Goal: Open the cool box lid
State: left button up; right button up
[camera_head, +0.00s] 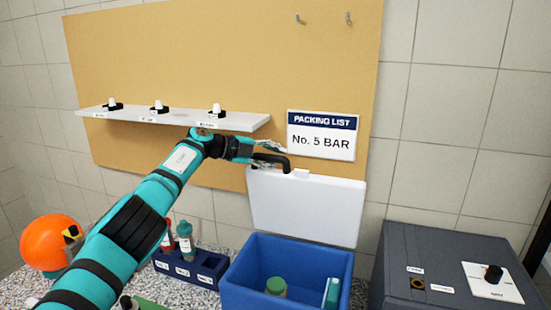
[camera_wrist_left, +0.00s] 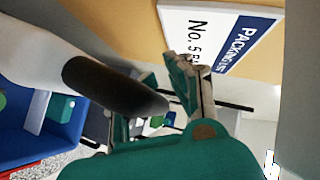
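The blue cool box (camera_head: 238,272) stands on the speckled counter, open at the top. Its white lid (camera_head: 305,212) is raised nearly upright at the back of the box; it also shows in the left wrist view (camera_wrist_left: 35,50). A black bent handle (camera_head: 280,160) is on the lid's upper edge; in the left wrist view the handle (camera_wrist_left: 115,87) reaches toward the fingers. My left gripper (camera_head: 268,153) is at the handle's free end with its fingers spread apart. Whether they touch the handle is unclear. My right gripper is out of view.
A green-capped jar (camera_head: 276,286) and a white-and-teal item (camera_head: 332,292) are in the box. A grey machine (camera_head: 400,250) stands to the right. A shelf (camera_head: 170,119) and the packing list sign (camera_head: 321,135) are close to my left arm. A blue bottle rack (camera_head: 190,268) is left of the box.

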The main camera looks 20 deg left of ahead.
pick_arm(q)
jog(key=o, duration=0.5)
jog(key=shift+s+r, duration=0.2)
jog(key=shift+s, duration=0.1)
jog(key=shift+f, duration=0.1)
jog(key=shift+a, duration=0.15)
jog(key=v, duration=1.2)
